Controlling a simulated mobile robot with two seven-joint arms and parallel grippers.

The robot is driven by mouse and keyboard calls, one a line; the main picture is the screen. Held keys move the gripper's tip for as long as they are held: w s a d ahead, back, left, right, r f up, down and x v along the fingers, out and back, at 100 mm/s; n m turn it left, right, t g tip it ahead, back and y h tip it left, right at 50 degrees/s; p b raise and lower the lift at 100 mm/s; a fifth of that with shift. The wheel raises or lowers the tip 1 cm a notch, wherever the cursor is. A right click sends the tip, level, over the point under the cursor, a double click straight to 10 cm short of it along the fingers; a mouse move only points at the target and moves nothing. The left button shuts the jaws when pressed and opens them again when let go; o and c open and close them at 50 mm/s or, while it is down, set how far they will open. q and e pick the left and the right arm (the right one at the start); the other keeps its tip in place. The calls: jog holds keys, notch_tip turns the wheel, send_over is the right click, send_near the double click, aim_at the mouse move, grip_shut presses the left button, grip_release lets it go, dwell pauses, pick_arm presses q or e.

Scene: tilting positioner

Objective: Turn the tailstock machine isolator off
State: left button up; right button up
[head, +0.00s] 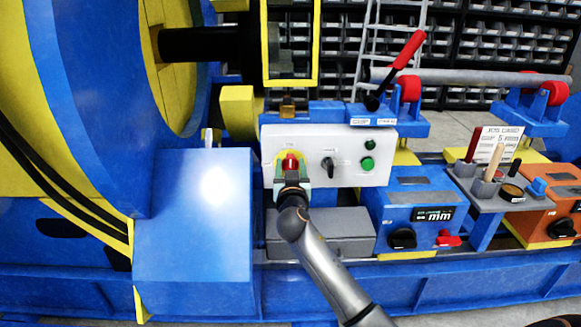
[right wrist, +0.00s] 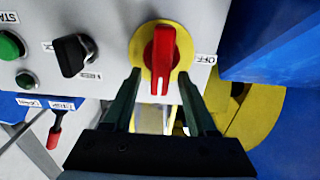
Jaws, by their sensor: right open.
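The isolator is a red handle (head: 291,161) on a yellow round plate, at the left of the white control panel (head: 375,150). In the right wrist view the red handle (right wrist: 162,60) stands upright in the picture, and a label reading OFF (right wrist: 206,59) sits to the right of the yellow plate (right wrist: 141,42). My right gripper (right wrist: 160,76) is open, with one finger on each side of the handle's near end; I cannot tell whether they touch it. In the head view my right gripper (head: 291,180) covers the lower part of the isolator. My left gripper is not in view.
A black selector knob (head: 328,164) and green buttons (head: 367,164) sit right of the isolator. A blue housing (head: 195,215) stands close on the left. A grey box (head: 335,235) lies below the panel. A red-handled lever (head: 408,50) rises above it.

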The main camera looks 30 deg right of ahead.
grip_shut()
dwell(0.3)
